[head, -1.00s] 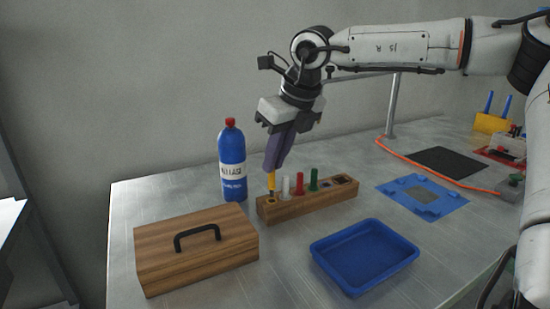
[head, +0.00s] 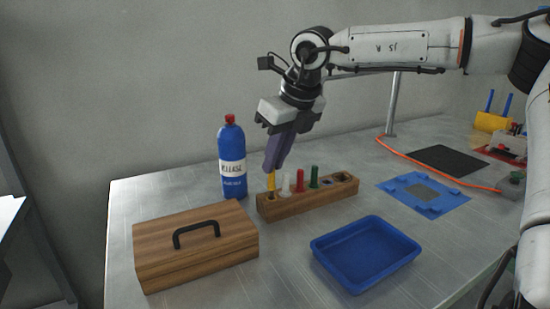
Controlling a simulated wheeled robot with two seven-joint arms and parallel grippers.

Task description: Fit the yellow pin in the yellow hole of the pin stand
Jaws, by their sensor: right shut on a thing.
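The wooden pin stand (head: 310,202) is on the table in the middle of the head view. White (head: 286,186), red (head: 300,181) and green (head: 314,177) pins stand upright in it. My right gripper (head: 273,166) points down above the stand's left end, shut on the yellow pin (head: 271,183). The pin is close to upright. Its lower end is at the leftmost hole of the stand; how deep it sits I cannot tell. The fingers hide its upper part. My left gripper is out of view.
A wooden box with a black handle (head: 165,247) stands left of the stand, a blue bottle (head: 232,170) behind it. A blue tray (head: 365,284) lies in front. A blue mat-like fixture (head: 450,202) and black mat (head: 440,158) lie to the right.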

